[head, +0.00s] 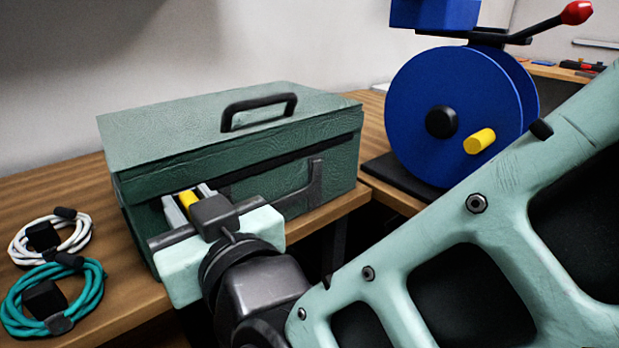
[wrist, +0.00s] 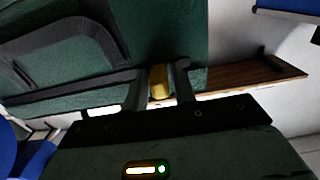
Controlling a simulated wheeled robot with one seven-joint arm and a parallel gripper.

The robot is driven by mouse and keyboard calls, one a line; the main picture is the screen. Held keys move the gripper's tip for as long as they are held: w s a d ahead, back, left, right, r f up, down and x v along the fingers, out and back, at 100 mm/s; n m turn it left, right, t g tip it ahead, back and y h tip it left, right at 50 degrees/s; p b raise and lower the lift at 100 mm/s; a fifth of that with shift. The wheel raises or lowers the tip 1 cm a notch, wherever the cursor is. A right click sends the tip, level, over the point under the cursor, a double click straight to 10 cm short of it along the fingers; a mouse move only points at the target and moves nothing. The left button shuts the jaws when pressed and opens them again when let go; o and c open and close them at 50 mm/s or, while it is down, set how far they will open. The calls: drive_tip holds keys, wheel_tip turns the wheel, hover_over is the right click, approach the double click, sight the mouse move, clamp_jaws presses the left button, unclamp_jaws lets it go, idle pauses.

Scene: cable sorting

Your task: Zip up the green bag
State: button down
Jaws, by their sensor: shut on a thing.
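The green bag (head: 235,135) is box-shaped and stands on the wooden table, with a black handle (head: 259,105) on its lid. A dark zip band (head: 300,155) runs along its front below the lid. My gripper (head: 187,203) is at the left part of the bag's front, shut on the yellow zip pull (head: 188,197). In the wrist view the yellow pull (wrist: 159,83) sits between my two fingers, against the green bag (wrist: 170,35). My gripper hides part of the bag's lower front, and the zip behind the fingers is hard to see.
A coiled white cable (head: 78,232) and a coiled teal cable (head: 92,290) lie left of the bag. A blue reel (head: 420,90) with a yellow knob (head: 479,141) stands to the right on a black base. The wooden table (head: 125,285) ends just in front of the bag.

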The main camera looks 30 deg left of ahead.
drive_tip(key=shift+s+a, duration=0.25)
drive_tip(key=shift+s, duration=0.4)
drive_tip(key=c, duration=1.4)
unclamp_jaws()
drive_tip(key=shift+s, duration=0.1)
drive_tip(key=shift+o, duration=0.2)
drive_tip(key=b+v, duration=0.8)
drive_tip(key=v, duration=0.9)
